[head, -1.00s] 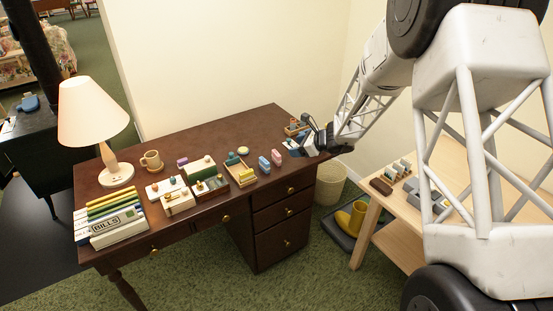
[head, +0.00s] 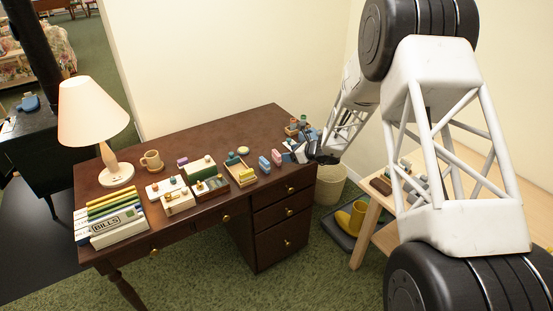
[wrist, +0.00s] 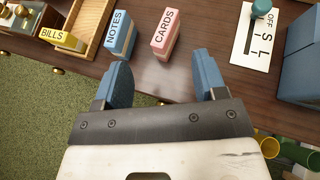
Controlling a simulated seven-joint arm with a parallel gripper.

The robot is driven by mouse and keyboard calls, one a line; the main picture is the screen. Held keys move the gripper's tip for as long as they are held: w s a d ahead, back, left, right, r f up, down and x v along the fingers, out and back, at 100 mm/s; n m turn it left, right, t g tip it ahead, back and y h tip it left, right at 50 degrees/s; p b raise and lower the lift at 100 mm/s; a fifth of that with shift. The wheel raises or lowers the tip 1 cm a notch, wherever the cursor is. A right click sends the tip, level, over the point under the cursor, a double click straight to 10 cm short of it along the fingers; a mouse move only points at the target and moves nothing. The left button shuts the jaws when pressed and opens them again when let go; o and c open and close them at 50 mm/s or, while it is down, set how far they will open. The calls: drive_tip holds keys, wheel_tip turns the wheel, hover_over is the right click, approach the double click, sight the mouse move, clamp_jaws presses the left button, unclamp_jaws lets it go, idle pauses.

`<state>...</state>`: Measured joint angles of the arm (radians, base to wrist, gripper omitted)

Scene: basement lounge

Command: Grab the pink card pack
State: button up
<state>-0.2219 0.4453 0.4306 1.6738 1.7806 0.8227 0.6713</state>
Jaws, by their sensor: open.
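The pink card pack (wrist: 166,36), labelled CARDS, stands on the dark desk in the wrist view. In the head view it is the small pink block (head: 277,158) near the desk's right end. My gripper (wrist: 162,78) is open and empty, its two blue fingers apart. The pack lies ahead of the gap between the fingertips, apart from them. In the head view my gripper (head: 306,148) is just right of the pack at the desk's right end, its fingers hard to make out.
A blue NOTES pack (wrist: 121,35) stands close left of the pink pack. A wooden tray with a yellow BILLS block (wrist: 62,38) is further left. A white switch plate (wrist: 255,38) and a blue box (wrist: 301,68) are on the right. Bare desk lies around the pink pack's near end.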

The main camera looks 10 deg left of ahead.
sight(277, 154)
drive_tip(key=shift+x, duration=0.9)
drive_tip(key=shift+a, duration=0.1)
drive_tip(key=shift+x, duration=2.5)
drive_tip(key=shift+w+r, duration=0.1)
drive_tip(key=shift+w, duration=0.05)
clamp_jaws()
